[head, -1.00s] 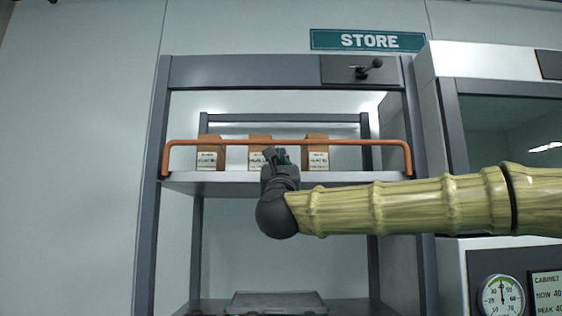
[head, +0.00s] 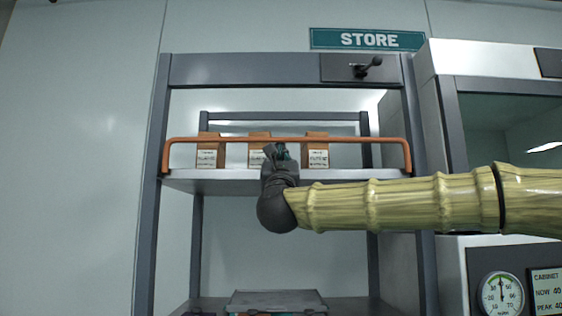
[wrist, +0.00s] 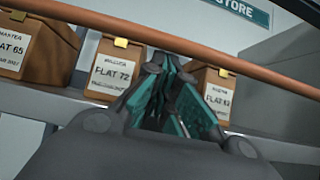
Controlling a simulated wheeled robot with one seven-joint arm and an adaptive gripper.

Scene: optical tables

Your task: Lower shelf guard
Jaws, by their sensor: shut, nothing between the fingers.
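The shelf guard is an orange bar (head: 350,140) that runs across the front of the upper shelf, with its ends bent down at the two front posts. It stands raised in front of several brown boxes. My gripper (head: 274,150) is at the bar's middle, just in front of the shelf edge, with its fingers pointing up and inward. In the wrist view the bar (wrist: 215,60) crosses above and close to the fingertips (wrist: 165,68). The fingers are shut with nothing between them. I cannot tell whether they touch the bar.
Brown labelled boxes (head: 317,153) stand on the upper shelf (head: 215,181). A dark panel with a lever (head: 368,68) is on the top beam. A cabinet (head: 450,150) with a gauge (head: 501,294) stands at the right. A grey case (head: 275,300) lies below.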

